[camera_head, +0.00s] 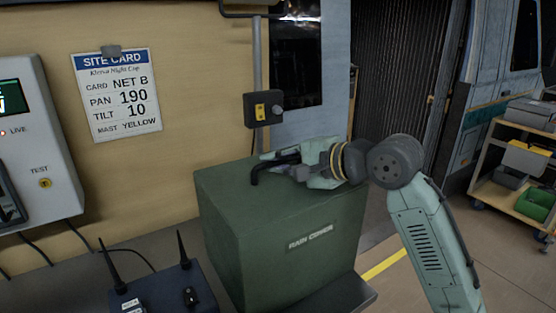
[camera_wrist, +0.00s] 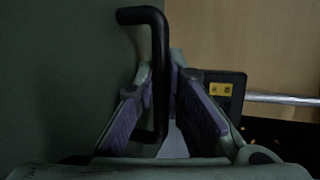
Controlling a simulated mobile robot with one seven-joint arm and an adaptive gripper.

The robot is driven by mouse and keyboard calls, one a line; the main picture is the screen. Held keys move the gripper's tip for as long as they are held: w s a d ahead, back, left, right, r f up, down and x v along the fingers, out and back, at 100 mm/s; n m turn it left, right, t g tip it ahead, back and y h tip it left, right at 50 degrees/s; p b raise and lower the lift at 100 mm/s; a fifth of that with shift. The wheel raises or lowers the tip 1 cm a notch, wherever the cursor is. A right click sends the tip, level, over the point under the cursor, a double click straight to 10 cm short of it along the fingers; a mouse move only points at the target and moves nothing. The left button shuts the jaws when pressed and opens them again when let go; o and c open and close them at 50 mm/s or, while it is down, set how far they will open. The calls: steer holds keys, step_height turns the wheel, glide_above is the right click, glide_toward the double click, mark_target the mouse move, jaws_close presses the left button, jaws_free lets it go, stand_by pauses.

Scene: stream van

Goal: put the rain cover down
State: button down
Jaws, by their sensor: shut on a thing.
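The rain cover (camera_head: 270,235) is a dark green box with a "RAIN COVER" label on its front, in the middle of the head view. It stands upright. A black bar handle (camera_head: 263,167) is on its top. My gripper (camera_head: 285,163) is at the handle, shut on it from the right. In the wrist view the black handle (camera_wrist: 157,70) runs between the purple finger pads of my gripper (camera_wrist: 162,112), with the green top of the rain cover (camera_wrist: 55,80) at left. The underside of the box is hidden, so I cannot tell whether it rests on anything.
A dark grey ledge (camera_head: 345,297) shows at the box's lower right. A dark blue unit with antennas (camera_head: 165,295) is close at the front left. A black box with a yellow switch (camera_head: 263,110) is on a pole behind. A wooden cart (camera_head: 515,195) stands at right.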

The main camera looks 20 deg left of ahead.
steer(key=c, duration=1.7)
jaws_free()
steer(key=shift+r, duration=0.4)
steer(key=b+v, duration=0.2)
steer(key=v, duration=1)
steer(key=shift+s, duration=0.1)
